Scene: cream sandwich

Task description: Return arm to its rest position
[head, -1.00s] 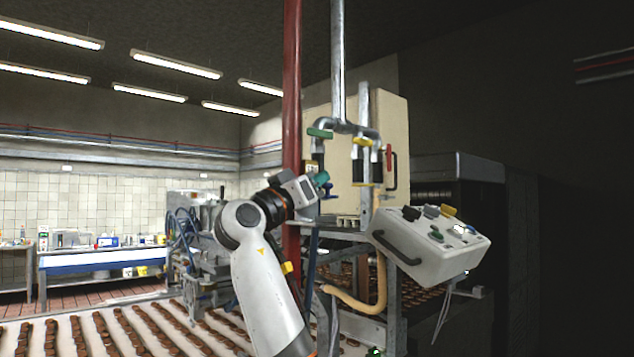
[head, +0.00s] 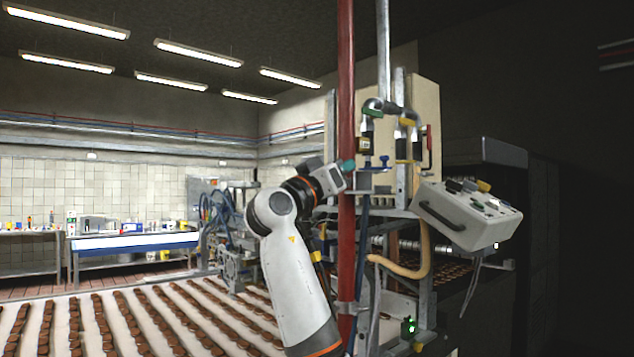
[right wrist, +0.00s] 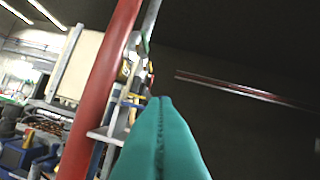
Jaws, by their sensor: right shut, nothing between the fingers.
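My right arm (head: 295,270) rises from the bottom of the head view, bent at its elbow. My right gripper (head: 347,166) is at its end, with teal fingertips beside the red vertical pipe (head: 346,90). In the right wrist view the teal fingers (right wrist: 160,135) are pressed together along a seam, with nothing between them. The red pipe also shows there (right wrist: 105,80), left of the fingers. I cannot tell from the views whether the fingers touch the pipe. My left gripper is not in view.
A conveyor (head: 130,320) with rows of brown cookies spans the lower left. A cream machine cabinet (head: 425,100), valves and a control box (head: 468,215) with a black handle stand right of the pipe. A table (head: 135,242) stands against the tiled wall.

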